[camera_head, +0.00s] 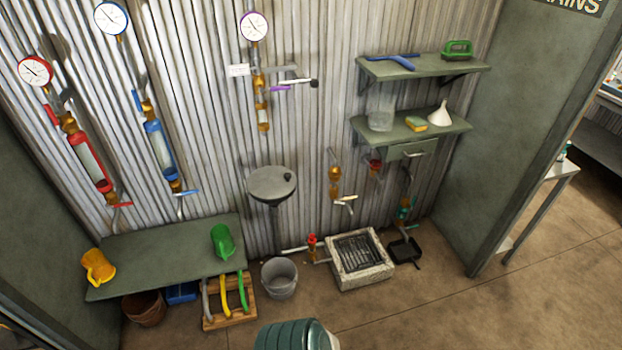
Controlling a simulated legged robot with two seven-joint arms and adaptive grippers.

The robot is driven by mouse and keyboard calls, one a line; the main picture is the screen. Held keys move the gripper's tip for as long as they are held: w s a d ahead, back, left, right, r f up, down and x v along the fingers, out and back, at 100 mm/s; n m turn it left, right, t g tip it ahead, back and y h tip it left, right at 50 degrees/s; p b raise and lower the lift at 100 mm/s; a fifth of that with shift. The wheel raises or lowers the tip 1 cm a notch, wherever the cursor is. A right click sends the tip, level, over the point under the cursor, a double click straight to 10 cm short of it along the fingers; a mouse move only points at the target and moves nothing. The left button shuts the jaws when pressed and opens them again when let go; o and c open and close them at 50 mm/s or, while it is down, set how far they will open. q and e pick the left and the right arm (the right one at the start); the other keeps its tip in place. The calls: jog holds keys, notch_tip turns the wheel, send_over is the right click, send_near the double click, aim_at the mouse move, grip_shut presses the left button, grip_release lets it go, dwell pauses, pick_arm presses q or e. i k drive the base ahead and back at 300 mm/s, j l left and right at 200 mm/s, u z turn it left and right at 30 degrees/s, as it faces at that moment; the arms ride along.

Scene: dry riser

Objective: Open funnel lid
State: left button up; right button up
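A small dark knob (289,177) stands near the lid's right edge. A separate small white funnel (440,114) sits on the lower wall shelf. Neither of my grippers is in view, and nothing touches the lid.
A green bench (160,260) at left holds a yellow jug (98,267) and a green jug (222,242). A grey bucket (279,279), a hose crate (230,318) and a grated drain (359,260) stand below. Valves and gauges line the wall. Floor at right is clear.

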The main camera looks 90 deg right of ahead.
aim_at(275, 181)
jog(key=z, duration=2.65)
